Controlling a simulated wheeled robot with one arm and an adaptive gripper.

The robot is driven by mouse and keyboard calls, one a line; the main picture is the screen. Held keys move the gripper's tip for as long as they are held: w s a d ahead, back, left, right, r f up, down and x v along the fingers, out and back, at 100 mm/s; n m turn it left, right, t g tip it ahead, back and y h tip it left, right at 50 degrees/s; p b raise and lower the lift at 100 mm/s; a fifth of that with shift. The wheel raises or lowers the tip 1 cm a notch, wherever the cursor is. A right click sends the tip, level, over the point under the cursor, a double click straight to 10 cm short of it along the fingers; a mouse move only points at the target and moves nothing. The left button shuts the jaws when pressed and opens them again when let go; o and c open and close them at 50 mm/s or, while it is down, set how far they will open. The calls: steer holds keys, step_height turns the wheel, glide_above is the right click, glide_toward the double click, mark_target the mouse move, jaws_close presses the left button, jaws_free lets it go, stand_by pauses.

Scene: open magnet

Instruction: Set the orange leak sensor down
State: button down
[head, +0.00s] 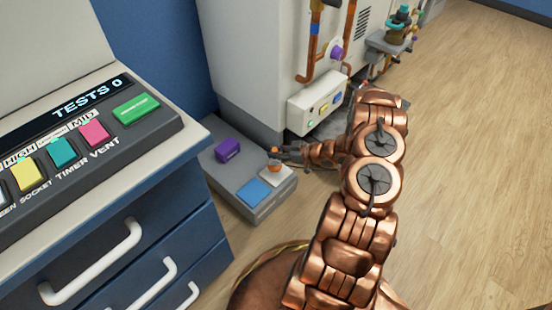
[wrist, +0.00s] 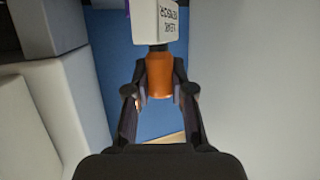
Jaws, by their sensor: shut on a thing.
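The orange leak sensor (wrist: 159,76) is between the two fingers of my gripper (wrist: 159,98) in the wrist view. A pale block (wrist: 155,22) with dark, upside-down lettering adjoins its far end. In the head view the sensor (head: 274,154) is a small orange shape at the tip of my gripper (head: 283,152), over the grey platform (head: 268,207). My gripper is shut on it. I cannot tell whether the sensor or the pale part touches the platform.
The platform also bears a purple block (head: 228,150) and a blue square (head: 253,192). A blue drawer cabinet (head: 165,235) with a button console (head: 85,150) stands at the left. A pale machine with pipes (head: 250,60) stands behind. The wooden floor (head: 470,160) at right is clear.

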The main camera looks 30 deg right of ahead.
mark_target(276, 165)
steer(key=shift+f+b, duration=0.55)
steer(key=shift+f, duration=0.95)
steer(key=shift+f, duration=0.1)
steer(key=c, duration=1)
jaws_free()
steer(key=shift+p+v, duration=1.5)
steer(key=shift+v, duration=4.55)
